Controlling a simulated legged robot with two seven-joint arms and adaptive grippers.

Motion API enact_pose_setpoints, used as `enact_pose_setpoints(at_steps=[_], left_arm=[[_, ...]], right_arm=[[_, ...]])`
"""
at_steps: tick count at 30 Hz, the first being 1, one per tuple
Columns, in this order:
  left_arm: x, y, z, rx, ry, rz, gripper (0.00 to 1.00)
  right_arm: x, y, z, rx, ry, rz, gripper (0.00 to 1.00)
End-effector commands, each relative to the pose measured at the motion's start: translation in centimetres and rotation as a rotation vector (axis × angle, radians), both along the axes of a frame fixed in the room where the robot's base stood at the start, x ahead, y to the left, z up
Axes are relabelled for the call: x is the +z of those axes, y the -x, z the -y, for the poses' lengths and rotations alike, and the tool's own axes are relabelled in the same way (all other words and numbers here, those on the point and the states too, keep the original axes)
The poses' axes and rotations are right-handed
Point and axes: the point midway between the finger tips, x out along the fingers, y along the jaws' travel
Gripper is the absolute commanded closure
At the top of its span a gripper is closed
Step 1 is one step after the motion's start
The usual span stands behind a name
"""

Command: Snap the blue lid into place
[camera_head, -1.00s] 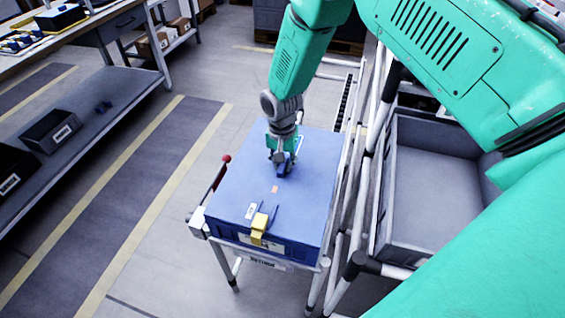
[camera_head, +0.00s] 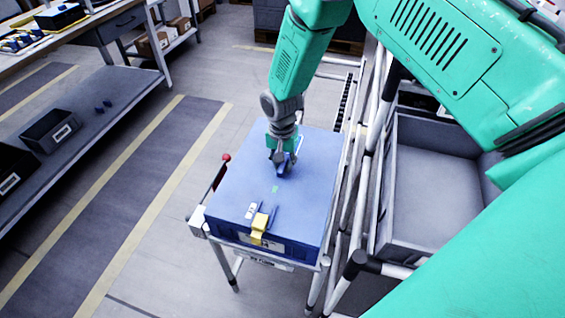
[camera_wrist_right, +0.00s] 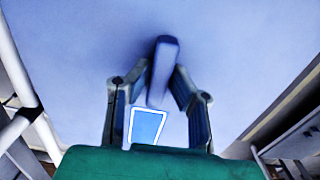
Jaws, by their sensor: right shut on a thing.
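The blue lid (camera_head: 235,195) lies flat over a dark blue box on a small wheeled cart, and its broad surface also fills much of the right wrist view (camera_wrist_right: 70,75). My right gripper (camera_head: 281,168) is over the far middle part of the lid, shut on the lid's upright blue handle, which shows between the fingers in the right wrist view (camera_wrist_right: 163,65). A yellow latch (camera_head: 260,226) sits at the lid's near edge. A small green mark (camera_head: 275,188) shows on the lid. Whether the lid is fully seated cannot be told. My left gripper is not in view.
A grey open crate (camera_head: 430,190) stands in a tubular rack right of the cart. A red-knobbed lever (camera_head: 226,158) rises at the cart's left side. A grey shelf (camera_head: 95,110) with dark bins stands at left. The striped floor between is clear.

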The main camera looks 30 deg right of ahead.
Motion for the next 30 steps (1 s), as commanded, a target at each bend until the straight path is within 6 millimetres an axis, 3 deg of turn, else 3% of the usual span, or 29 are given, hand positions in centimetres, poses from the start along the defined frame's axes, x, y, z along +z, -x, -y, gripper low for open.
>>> enact_pose_setpoints(at_steps=[11, 12, 13, 14, 23, 30], left_arm=[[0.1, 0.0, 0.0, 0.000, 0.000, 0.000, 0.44], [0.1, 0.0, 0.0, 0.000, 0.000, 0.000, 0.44], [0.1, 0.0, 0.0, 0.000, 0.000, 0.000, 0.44], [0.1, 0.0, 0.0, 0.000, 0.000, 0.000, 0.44], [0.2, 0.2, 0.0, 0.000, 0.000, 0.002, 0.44], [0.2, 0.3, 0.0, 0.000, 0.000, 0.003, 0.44]], right_arm=[[-0.1, 0.0, 0.0, -0.002, 0.000, 0.000, 1.00], [-0.1, 0.0, 0.0, -0.002, -0.001, -0.001, 0.73], [-0.1, 0.0, 0.0, -0.002, -0.001, -0.001, 0.63], [-0.1, 0.0, 0.0, -0.001, -0.001, -0.001, 0.60], [0.1, 0.0, 0.0, 0.000, -0.001, -0.001, 0.60], [3.8, -0.2, -0.1, 0.000, 0.000, 0.004, 0.60]])
